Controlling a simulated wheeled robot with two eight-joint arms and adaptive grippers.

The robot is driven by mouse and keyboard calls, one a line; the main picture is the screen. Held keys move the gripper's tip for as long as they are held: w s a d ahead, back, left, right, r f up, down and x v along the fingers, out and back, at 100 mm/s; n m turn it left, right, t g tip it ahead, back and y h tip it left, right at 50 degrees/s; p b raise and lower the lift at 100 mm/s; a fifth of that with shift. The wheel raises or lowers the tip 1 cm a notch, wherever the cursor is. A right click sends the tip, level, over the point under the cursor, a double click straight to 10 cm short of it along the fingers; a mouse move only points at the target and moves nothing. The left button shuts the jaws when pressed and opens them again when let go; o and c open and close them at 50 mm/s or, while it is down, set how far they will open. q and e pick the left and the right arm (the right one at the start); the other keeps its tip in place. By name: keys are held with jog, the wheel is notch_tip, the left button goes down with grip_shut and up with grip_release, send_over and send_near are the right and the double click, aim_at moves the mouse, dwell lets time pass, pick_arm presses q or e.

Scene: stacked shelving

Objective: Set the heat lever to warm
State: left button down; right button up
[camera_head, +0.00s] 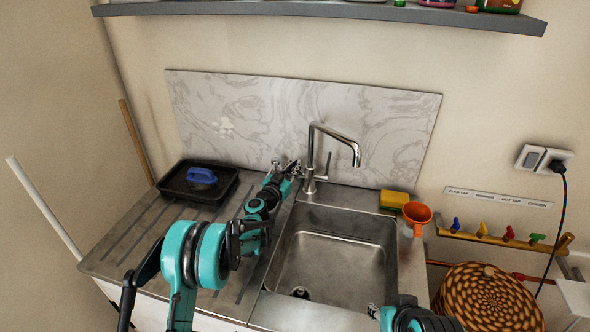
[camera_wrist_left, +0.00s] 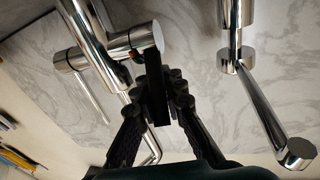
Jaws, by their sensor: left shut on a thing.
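A chrome tap (camera_head: 313,160) with a bent spout stands behind the sink, with a thin upright lever (camera_head: 328,164) at its right side. My left gripper (camera_head: 291,168) is at the chrome fittings just left of the tap. Another chrome lever (camera_wrist_left: 268,112) slants down at the right of that view. Which lever sets the heat I cannot tell. My right gripper (camera_head: 373,311) is small at the bottom edge.
The steel sink (camera_head: 335,262) is empty. A black tray (camera_head: 172,190) with a blue-handled thing (camera_head: 201,177) is on the drainer. A yellow sponge (camera_head: 393,199) and orange funnel (camera_head: 416,213) are right of the tap. A marbled panel (camera_head: 250,108) stands close behind; a shelf (camera_head: 330,11) hangs above.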

dwell(0.4)
pick_arm(q)
jog(key=c, duration=1.6)
grip_release()
jog(key=shift+o, duration=0.2)
jog(key=shift+s, duration=0.1)
jog(key=shift+s, duration=0.1)
jog(key=v, duration=0.7)
jog(key=shift+s+a, duration=0.2)
jog(key=shift+s, duration=0.15)
jog(key=shift+f, duration=0.2)
